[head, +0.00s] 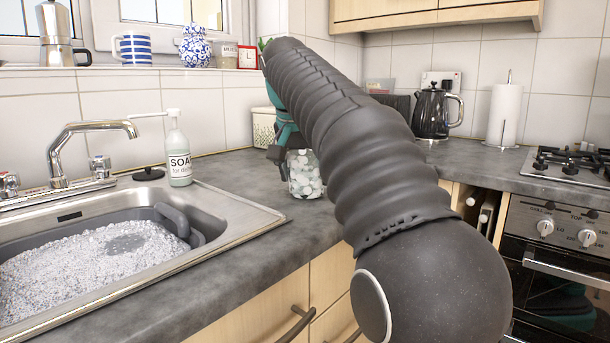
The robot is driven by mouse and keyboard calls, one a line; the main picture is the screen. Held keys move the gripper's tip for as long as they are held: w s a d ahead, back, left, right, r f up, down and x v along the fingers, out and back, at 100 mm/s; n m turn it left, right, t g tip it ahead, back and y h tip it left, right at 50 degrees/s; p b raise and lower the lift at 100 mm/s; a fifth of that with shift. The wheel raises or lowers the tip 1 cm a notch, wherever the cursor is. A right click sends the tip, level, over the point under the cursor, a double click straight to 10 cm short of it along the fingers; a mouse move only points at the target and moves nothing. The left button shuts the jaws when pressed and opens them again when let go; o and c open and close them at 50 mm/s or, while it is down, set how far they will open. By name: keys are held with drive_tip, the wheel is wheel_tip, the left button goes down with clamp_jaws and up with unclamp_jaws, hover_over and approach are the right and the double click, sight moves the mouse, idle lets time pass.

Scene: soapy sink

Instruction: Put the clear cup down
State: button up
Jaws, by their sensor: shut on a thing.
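The clear cup (305,176), with pale white and green spots, is upright over the grey counter to the right of the sink. My gripper (290,158) is shut on the cup near its upper part. My dark arm comes from the lower right and hides much of the gripper and the top of the cup. The cup's base is at or very near the counter (250,198); I cannot tell whether it touches.
The sink (235,218) holds a grey tub with foam. A soap bottle (179,155) stands at its back right corner. A cream basket (263,126) is behind the gripper. A black kettle (432,112), paper towel roll (504,114) and hob (570,162) are at right.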

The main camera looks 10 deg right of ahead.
drive_tip(key=o, duration=1.5)
drive_tip(key=shift+f, duration=0.1)
drive_tip(key=p+v, duration=0.2)
drive_tip(key=v, duration=0.6)
drive_tip(key=shift+w+p, duration=0.15)
drive_tip(key=shift+p, duration=0.25)
drive_tip(key=shift+v, duration=2.15)
